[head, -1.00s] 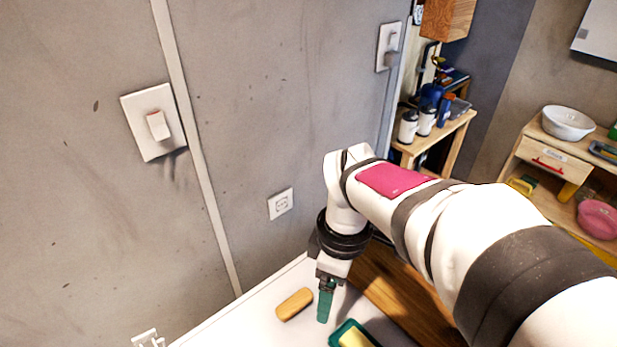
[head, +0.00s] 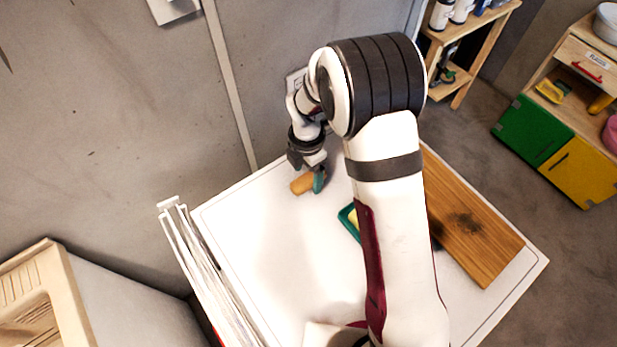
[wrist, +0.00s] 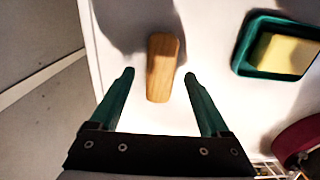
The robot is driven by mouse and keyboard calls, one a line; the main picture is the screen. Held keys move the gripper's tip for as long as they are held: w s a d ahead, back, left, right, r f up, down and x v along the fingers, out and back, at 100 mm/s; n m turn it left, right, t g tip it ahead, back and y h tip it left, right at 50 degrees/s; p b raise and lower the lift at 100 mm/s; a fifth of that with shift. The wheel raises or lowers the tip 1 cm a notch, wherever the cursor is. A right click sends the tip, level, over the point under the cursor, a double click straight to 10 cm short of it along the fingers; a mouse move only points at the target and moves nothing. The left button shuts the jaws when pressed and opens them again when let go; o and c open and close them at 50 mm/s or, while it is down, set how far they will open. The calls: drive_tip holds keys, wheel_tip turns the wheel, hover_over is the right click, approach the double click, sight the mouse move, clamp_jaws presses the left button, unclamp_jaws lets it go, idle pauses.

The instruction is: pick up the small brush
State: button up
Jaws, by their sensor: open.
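The small brush shows as a wooden, rounded oblong block (head: 302,184) lying on the white tabletop near its far edge; no bristles show. In the wrist view the brush (wrist: 163,66) lies between and just beyond the two green fingertips of my gripper (wrist: 159,75), with a gap on each side. My gripper (head: 318,180) is open and empty, pointing down over the brush. In the head view a green finger hides the brush's right end.
A green tray (wrist: 244,66) with a yellow sponge (wrist: 284,54) lies right of the brush. A wooden board (head: 480,245) covers the table's right side. White racks (head: 205,270) stand along the left edge. The wall rises behind the table. The table's front left is clear.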

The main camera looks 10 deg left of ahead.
drive_tip(key=shift+f, duration=0.6)
clamp_jaws()
